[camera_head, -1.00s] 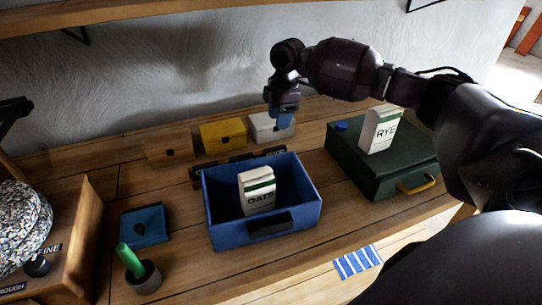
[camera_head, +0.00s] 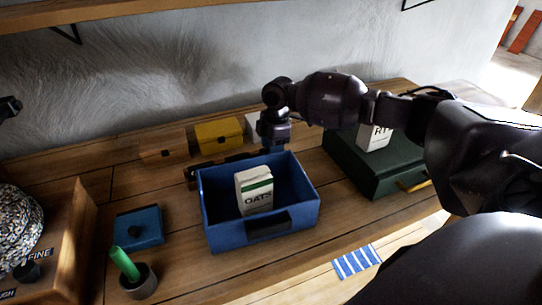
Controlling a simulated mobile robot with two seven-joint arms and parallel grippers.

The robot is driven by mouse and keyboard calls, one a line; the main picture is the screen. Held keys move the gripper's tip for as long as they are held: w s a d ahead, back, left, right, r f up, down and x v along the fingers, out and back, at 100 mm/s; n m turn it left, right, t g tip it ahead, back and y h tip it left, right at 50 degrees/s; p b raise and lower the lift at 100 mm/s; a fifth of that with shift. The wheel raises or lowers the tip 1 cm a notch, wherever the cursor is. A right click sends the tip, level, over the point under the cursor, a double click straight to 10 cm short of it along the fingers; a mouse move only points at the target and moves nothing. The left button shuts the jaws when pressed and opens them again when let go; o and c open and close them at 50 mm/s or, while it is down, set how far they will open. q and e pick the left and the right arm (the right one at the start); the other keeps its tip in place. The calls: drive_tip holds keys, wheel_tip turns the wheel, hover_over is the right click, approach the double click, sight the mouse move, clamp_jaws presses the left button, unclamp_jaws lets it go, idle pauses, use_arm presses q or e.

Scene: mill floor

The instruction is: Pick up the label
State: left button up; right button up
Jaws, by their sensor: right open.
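I cannot pick out a separate loose label. Lettered plates show on the wooden box at the left, one reading FINE (camera_head: 39,253). A dark strip (camera_head: 205,172) lies behind the blue box; any lettering on it is too small to read. My right gripper (camera_head: 272,147) is open and points down at the back edge of the blue box (camera_head: 262,229), over the strip's right end. It hides that end and part of the white box (camera_head: 252,123). I see nothing held in it.
A carton reading OATS (camera_head: 254,190) stands in the blue box. A green case (camera_head: 375,175) carries a RYE carton (camera_head: 374,138). Yellow box (camera_head: 218,134), blue lid (camera_head: 139,227) and a cup (camera_head: 139,281) with a green-handled tool stand on the bench. Striped cloth (camera_head: 356,261) lies lower right.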

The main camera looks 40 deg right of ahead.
clamp_jaws()
drive_tip(key=shift+r, duration=0.1)
